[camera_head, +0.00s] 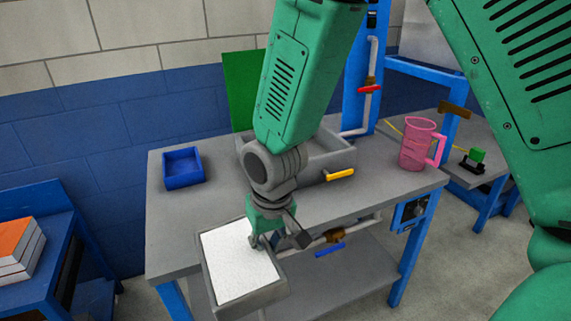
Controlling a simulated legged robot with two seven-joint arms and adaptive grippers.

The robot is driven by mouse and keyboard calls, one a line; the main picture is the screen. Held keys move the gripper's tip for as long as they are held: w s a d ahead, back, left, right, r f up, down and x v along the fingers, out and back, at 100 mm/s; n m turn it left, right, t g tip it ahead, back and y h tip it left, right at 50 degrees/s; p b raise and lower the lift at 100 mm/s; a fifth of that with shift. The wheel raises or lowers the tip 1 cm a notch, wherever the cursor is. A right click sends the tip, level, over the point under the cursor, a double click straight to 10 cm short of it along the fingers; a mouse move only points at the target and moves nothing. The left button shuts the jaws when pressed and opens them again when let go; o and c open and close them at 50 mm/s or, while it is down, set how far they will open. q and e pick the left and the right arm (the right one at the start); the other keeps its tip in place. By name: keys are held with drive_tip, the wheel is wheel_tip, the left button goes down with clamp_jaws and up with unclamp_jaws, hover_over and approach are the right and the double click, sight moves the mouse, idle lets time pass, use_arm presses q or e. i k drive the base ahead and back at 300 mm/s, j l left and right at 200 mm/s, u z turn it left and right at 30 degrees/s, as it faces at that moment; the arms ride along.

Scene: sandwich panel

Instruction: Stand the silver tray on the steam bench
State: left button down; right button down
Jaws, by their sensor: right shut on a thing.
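The silver tray (262,298), a shallow grey box with a pale, bright inside, is at the lower middle in the head view. My right gripper (261,240) is shut on its right-hand wall and holds it, tilted a little in the picture. The tray overlaps the front edge of the grey-topped steam bench (200,220), which has a blue frame; I cannot tell its height above the top. My arm hides part of the bench's back middle. My left gripper is not in view.
A blue bin (183,168) stands at the bench's back left, and a pink jug (420,145) at its right end. A grey basin (335,150) with a yellow handle (340,174) sits behind my gripper. The left front and right middle of the top are bare.

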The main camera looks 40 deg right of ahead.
sight(189, 226)
drive_tip(key=i, duration=0.85)
